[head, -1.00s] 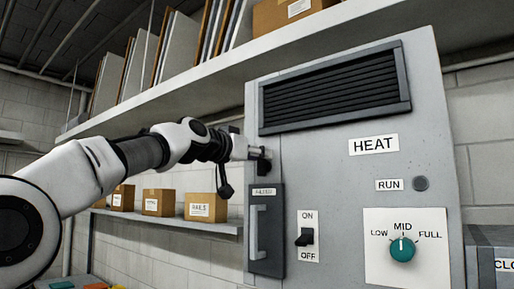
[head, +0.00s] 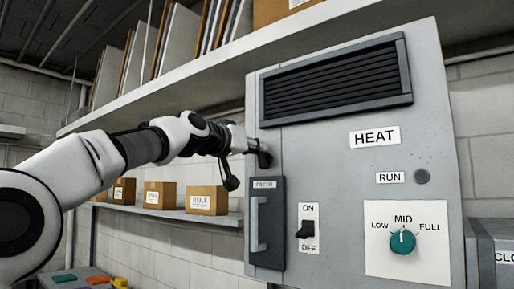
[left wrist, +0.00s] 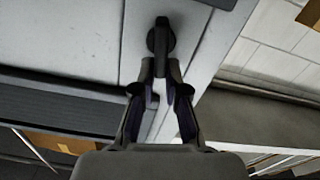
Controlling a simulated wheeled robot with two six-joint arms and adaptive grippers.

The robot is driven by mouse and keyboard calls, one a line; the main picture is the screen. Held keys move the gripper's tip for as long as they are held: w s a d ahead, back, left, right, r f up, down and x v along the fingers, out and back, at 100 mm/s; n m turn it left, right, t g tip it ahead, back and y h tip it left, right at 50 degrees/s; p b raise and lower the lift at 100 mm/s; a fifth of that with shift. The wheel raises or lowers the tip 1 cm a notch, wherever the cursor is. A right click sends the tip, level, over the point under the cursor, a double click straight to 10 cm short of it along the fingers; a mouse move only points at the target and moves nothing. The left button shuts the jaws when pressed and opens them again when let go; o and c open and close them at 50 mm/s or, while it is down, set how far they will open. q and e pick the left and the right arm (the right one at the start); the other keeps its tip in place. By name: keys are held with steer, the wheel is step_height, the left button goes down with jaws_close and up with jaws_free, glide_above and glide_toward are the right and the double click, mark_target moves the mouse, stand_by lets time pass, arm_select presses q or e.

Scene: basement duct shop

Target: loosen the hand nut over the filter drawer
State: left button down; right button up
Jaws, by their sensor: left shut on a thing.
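The filter drawer (head: 267,228) is a dark panel with a vertical grey handle, low on the left side of the grey heater cabinet (head: 340,150). The black hand nut (left wrist: 161,38) shows in the left wrist view as a round knob with a bar across it, on the cabinet face. In the head view the nut is mostly hidden by my gripper, just above the drawer. My left gripper (head: 258,152) reaches it from the left. In the left wrist view its fingers (left wrist: 161,68) are closed together on the near end of the nut's bar. My right gripper is not in view.
A louvred vent (head: 335,82) is above the nut. An ON/OFF switch (head: 306,229) and a teal dial (head: 402,241) are to the right. Shelves with cardboard boxes (head: 207,200) run along the wall at left. A long shelf (head: 200,85) passes above my arm.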

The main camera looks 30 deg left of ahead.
arm_select(q)
steer(key=n, duration=0.4)
steer(key=a+f+n, duration=0.1)
steer(key=n, duration=0.3)
steer(key=a+n, duration=0.1)
steer(key=n, duration=0.2)
steer(key=shift+w+f+n+b, duration=0.1)
steer(key=shift+f+n+b, duration=0.25)
steer(key=shift+f+n, duration=0.05)
steer(key=shift+f+n+b, duration=0.15)
steer(key=shift+f+n, duration=0.05)
steer(key=shift+n, duration=0.75)
steer(key=shift+f+n+b, duration=0.15)
steer(key=shift+n, duration=0.8)
steer(key=c, duration=1.3)
jaws_free()
steer(key=shift+o, duration=0.5)
steer(key=shift+w, duration=0.15)
